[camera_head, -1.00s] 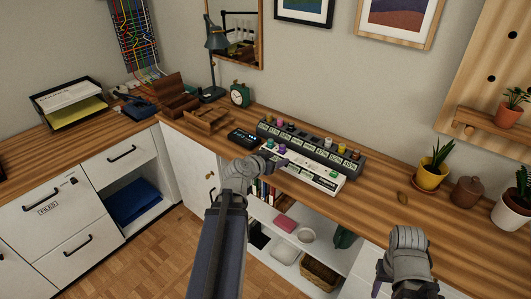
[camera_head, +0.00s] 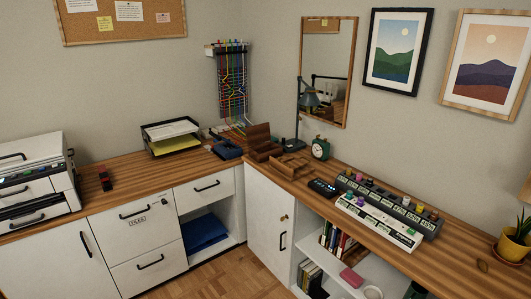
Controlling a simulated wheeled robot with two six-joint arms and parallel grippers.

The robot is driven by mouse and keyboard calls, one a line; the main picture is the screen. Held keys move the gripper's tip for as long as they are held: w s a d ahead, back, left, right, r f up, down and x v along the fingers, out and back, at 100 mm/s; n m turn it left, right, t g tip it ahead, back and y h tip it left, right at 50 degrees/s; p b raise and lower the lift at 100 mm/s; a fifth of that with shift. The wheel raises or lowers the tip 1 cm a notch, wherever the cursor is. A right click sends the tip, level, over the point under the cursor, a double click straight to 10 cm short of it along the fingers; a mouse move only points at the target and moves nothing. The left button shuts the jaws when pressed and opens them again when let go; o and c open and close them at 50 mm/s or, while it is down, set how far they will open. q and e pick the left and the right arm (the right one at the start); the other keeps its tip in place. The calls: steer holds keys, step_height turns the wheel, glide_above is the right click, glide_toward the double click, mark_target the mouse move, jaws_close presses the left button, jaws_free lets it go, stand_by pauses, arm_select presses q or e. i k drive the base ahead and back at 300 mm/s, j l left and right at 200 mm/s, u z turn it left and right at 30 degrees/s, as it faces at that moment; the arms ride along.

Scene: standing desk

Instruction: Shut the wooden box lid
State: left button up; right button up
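A dark brown wooden box (camera_head: 266,153) stands on the desk near the inner corner, and its raised lid (camera_head: 258,134) seems to stand up at the back. It is small in the view, so the exact lid angle is hard to tell. Neither of my grippers shows in the head view now.
A lighter wooden stand (camera_head: 291,166) sits close in front of the box. A blue telephone (camera_head: 227,149) is to its left. A desk lamp (camera_head: 309,100) and green clock (camera_head: 320,149) stand to its right. A paper tray (camera_head: 171,138) is farther left, with bare desktop (camera_head: 135,173) beside it.

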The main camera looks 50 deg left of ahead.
mark_target(256, 134)
steer(key=i, duration=0.5)
steer(key=u, duration=1.85)
